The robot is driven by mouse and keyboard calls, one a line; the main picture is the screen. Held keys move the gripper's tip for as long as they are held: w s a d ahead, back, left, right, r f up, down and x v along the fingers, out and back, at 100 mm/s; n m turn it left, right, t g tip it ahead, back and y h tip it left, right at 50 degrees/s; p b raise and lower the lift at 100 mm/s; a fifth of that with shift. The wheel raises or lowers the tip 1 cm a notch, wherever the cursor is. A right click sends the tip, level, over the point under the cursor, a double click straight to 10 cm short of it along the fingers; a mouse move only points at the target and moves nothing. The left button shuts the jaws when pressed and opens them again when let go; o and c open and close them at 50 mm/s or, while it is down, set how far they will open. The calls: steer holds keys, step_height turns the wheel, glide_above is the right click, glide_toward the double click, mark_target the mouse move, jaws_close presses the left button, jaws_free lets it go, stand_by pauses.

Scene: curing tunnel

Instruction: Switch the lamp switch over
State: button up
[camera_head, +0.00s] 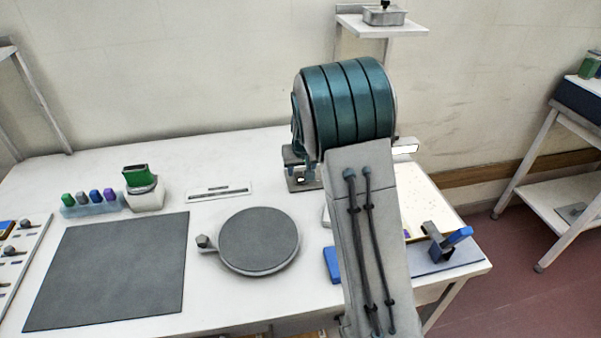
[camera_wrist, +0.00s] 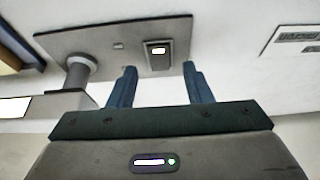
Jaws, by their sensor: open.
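The lamp switch (camera_wrist: 158,55) is a small dark block with a pale lit spot, on a grey plate (camera_wrist: 100,42) in the wrist view. My gripper (camera_wrist: 160,66) is open, its two blue fingers apart. In the picture one fingertip lies to each side of the switch; I cannot tell whether they touch it. In the head view part of the grey plate (camera_head: 304,185) shows left of my arm, with a small bright spot on it.
A round post (camera_wrist: 80,72) stands on the plate beside the switch. On the white table are a round dark turntable (camera_head: 258,240), a dark mat (camera_head: 110,270), a green-topped holder (camera_head: 143,190) and a blue-handled clamp (camera_head: 447,243). A bright panel (camera_head: 425,195) lies behind my arm.

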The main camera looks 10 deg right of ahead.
mark_target(300, 177)
steer(key=shift+x, duration=1.65)
steer(key=shift+r, duration=0.1)
